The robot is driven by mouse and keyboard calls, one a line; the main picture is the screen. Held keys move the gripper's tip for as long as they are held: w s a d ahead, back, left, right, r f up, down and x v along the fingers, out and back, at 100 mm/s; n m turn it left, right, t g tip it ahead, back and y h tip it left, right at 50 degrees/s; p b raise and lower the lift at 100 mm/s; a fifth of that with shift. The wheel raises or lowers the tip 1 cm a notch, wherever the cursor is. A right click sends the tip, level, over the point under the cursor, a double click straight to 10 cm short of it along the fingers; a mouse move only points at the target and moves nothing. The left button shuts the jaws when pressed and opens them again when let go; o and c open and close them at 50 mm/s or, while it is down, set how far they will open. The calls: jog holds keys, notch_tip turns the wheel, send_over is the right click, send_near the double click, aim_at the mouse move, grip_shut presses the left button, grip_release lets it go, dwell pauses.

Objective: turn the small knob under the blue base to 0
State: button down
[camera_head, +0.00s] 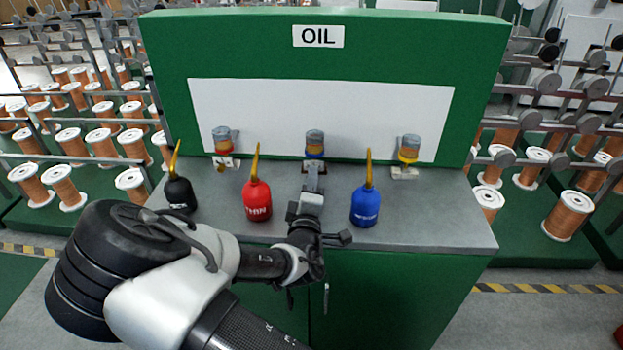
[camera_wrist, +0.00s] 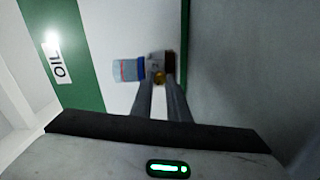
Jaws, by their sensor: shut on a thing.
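The middle oil cup (camera_head: 314,143) has a clear body with amber oil and a blue base (camera_head: 314,155). It is mounted on the white panel and also shows sideways in the wrist view (camera_wrist: 129,70). The small brass knob (camera_wrist: 159,77) under the blue base sits between my fingertips. My gripper (camera_head: 312,171) reaches up to the cup's bracket from the front and is shut on the knob (camera_wrist: 159,84). In the head view the knob is hidden behind my gripper. Any scale or number on the knob is too small to read.
Similar cups with a red base (camera_head: 223,142) and a yellow base (camera_head: 409,150) flank the middle one. A black oil can (camera_head: 180,193), a red can (camera_head: 257,199) and a blue can (camera_head: 365,205) stand on the grey counter (camera_head: 430,215). The red and blue cans are close beside my gripper.

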dwell(0.3)
jog(key=c, duration=1.7)
grip_release()
jog(key=s, duration=0.5)
jog(key=s+p, duration=0.1)
jog(key=s, duration=0.5)
jog(key=s+p, duration=0.1)
jog(key=s, duration=0.5)
jog(key=shift+s+a, duration=0.25)
jog(key=shift+a, duration=0.05)
